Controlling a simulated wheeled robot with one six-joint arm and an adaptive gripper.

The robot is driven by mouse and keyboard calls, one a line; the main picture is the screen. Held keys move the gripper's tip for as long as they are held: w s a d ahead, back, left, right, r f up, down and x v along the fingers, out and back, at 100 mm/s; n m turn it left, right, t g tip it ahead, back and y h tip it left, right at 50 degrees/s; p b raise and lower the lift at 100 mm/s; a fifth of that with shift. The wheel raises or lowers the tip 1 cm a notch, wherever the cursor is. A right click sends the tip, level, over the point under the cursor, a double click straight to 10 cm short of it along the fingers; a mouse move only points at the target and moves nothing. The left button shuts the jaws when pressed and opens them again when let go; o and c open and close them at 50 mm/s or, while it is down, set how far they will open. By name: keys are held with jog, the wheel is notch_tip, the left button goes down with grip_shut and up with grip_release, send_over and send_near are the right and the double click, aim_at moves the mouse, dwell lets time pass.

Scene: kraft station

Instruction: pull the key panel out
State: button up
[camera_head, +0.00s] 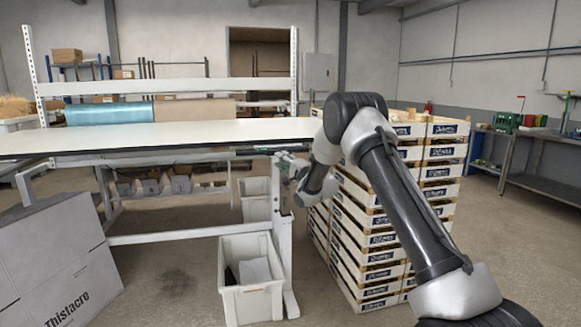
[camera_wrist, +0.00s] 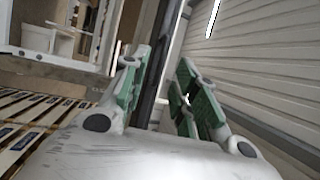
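My gripper (camera_head: 287,165) is just under the right end of the long white packing table (camera_head: 190,134), beside its right leg. In the wrist view, my gripper (camera_wrist: 162,68) has its two green-padded fingers apart. A dark narrow strip (camera_wrist: 153,62) lies in line with the gap between them. I cannot tell whether it is the table's edge or part of the key panel, or whether the fingers touch it. I cannot make out the key panel clearly in either view.
A white bin (camera_head: 250,290) stands on the floor below my gripper, with another bin (camera_head: 255,200) behind. A large grey carton (camera_head: 58,262) is at lower left.

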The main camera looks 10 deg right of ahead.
jog(key=v, duration=0.7)
